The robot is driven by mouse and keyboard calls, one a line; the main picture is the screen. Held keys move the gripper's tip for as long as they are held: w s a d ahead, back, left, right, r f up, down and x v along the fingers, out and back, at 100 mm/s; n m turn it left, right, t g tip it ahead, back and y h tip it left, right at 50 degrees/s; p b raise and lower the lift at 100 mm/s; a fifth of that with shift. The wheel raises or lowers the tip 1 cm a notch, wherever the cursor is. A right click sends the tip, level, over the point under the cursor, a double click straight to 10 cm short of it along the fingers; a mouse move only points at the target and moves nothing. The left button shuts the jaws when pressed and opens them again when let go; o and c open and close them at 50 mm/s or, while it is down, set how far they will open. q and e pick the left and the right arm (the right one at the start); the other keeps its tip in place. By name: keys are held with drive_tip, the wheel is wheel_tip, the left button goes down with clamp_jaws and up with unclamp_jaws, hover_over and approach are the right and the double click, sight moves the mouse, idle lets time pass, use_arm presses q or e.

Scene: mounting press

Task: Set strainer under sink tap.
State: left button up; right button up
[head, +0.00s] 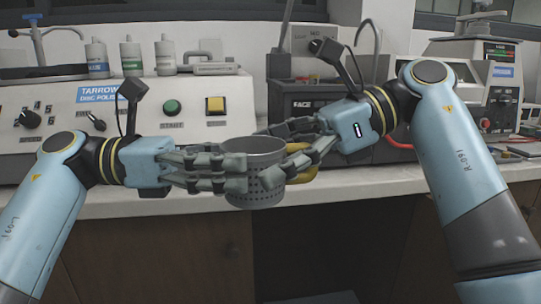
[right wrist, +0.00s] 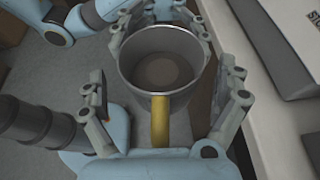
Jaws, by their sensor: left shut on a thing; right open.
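The strainer (head: 258,192) is a grey metal cup with a perforated lower wall and a yellow handle (head: 303,174). It is held upright in front of the counter's edge. My left gripper (head: 240,173) is shut on its left side; its fingers also show on the far side of the strainer (right wrist: 160,62) in the right wrist view. My right gripper (right wrist: 166,92) is open, its fingers spread on either side of the yellow handle (right wrist: 160,122) and apart from it. A blue-handled fixture (head: 38,40) stands at the back left; I cannot tell whether it is the sink tap.
A polisher (head: 140,112) with knobs and buttons fills the left of the counter (head: 130,205), with several bottles on top. A black-fronted machine (head: 300,104) stands behind the grippers, and a curved pipe (head: 373,32) rises near it. More equipment (head: 490,80) stands at right.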

drive_tip(key=c, duration=1.1)
use_arm(q)
drive_tip(key=o, duration=1)
use_arm(e)
drive_tip(key=shift+c, duration=1.4)
use_arm(q)
drive_tip(key=o, duration=0.3)
